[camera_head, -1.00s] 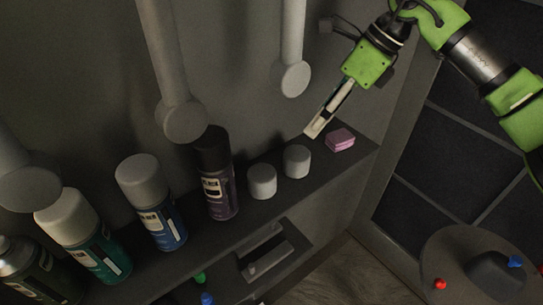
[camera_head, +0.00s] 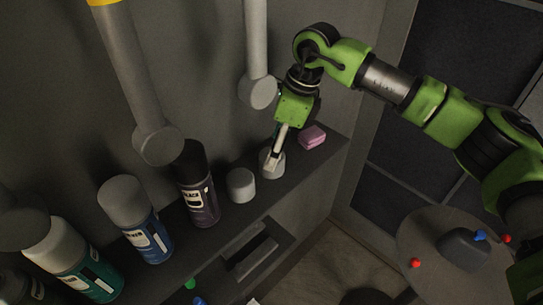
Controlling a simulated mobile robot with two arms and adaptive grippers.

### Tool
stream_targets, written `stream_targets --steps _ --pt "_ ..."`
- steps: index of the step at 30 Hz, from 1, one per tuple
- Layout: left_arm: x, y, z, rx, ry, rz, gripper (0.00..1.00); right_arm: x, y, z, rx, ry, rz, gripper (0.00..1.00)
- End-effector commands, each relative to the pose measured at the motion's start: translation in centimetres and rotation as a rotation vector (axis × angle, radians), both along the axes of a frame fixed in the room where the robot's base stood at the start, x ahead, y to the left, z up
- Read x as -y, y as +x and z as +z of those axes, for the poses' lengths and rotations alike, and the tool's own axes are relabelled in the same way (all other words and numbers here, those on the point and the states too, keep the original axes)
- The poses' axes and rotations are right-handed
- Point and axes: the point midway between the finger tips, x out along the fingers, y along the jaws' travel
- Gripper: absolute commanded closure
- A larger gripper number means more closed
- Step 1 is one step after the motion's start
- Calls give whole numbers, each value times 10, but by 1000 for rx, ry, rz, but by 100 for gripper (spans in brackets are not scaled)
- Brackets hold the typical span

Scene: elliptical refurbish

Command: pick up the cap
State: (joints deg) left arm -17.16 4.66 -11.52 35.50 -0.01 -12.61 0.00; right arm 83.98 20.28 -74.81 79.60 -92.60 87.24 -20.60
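Two short grey cylindrical caps stand upright on the dark shelf (camera_head: 225,232). The left cap (camera_head: 240,185) stands free beside the black-topped spray can. The right cap (camera_head: 277,170) is partly hidden by my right gripper (camera_head: 273,157), which reaches down to it from above. The fingertips overlap the cap's top in the head view. I cannot tell whether they touch it, or whether the fingers are open or shut. My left gripper is out of view.
A pink block (camera_head: 312,137) lies right of the caps. Several spray cans, including a black-topped can (camera_head: 196,185) and a blue can (camera_head: 137,220), stand to the left. A grey hanging rod (camera_head: 257,60) ends above the caps. A round table (camera_head: 420,235) is at right.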

Motion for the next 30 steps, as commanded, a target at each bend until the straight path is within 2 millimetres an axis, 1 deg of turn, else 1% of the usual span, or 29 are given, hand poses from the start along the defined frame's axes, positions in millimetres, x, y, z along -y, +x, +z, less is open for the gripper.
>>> stream_targets --steps 1,6,10,16,18,20,30 --pt "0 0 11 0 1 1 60 -1 0 -2 -6 -2 0 35" --pt "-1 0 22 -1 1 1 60 -7 1 -25 -4 -1 0 35" --pt "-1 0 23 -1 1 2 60 -9 2 -33 -2 0 0 35" --pt "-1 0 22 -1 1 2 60 -9 2 -35 -1 0 -1 35" --pt "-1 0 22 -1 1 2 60 -9 2 -35 -1 0 -1 51" --pt "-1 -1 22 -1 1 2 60 -9 2 -35 -1 0 -1 64" --pt "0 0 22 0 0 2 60 -9 3 -34 0 0 -1 64"
